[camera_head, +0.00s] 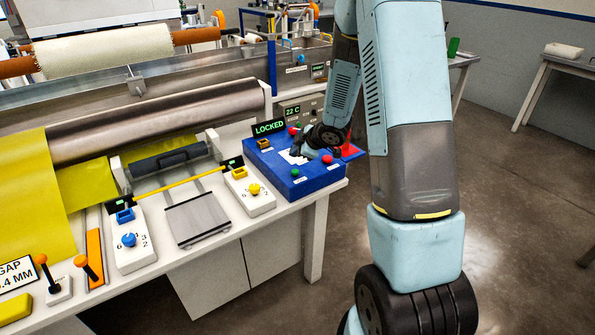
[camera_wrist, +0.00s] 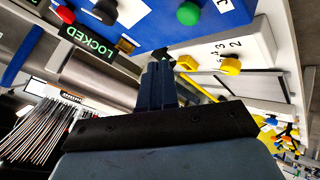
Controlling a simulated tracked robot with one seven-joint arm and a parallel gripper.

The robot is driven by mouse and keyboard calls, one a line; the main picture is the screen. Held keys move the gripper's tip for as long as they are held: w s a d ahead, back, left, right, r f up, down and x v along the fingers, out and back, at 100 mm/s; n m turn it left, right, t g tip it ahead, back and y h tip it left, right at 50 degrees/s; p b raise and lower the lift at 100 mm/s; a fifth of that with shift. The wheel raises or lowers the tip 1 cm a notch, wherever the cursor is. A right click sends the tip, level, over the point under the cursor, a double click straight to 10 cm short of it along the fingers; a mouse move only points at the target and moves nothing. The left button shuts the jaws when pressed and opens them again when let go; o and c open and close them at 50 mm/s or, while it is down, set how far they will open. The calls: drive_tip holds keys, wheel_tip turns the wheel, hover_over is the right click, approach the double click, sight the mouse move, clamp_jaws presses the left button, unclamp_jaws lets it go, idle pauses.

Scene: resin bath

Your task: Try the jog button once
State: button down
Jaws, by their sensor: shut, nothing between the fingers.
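The blue control box (camera_head: 310,183) stands at the right end of the bench, with a lit LOCKED sign (camera_head: 269,128) at its back. It carries a red button (camera_head: 327,159), a green button (camera_head: 294,172) and smaller coloured buttons behind. In the wrist view the box (camera_wrist: 150,32) shows a green button (camera_wrist: 188,13), a black knob (camera_wrist: 105,11) and a red button (camera_wrist: 65,14). I cannot read which one is the jog button. My gripper (camera_head: 296,152) is over the box, partly hiding its top. Its fingers (camera_wrist: 158,70) are shut and empty; contact cannot be told.
White blocks with a yellow knob (camera_head: 254,189) and a blue knob (camera_head: 129,240) stand left of the box. A yellow bar (camera_head: 170,187) spans between them. Rollers with yellow film (camera_head: 30,190) fill the left side. Open floor lies right.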

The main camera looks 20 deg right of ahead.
sight(297, 172)
drive_tip(key=shift+f, duration=2.1)
drive_tip(key=shift+f, duration=0.15)
idle(0.4)
drive_tip(key=shift+s+f, duration=0.15)
drive_tip(key=shift+f, duration=0.05)
drive_tip(key=shift+f, duration=0.5)
idle(1.0)
drive_tip(key=shift+r, duration=0.9)
drive_tip(key=shift+r, duration=2.55)
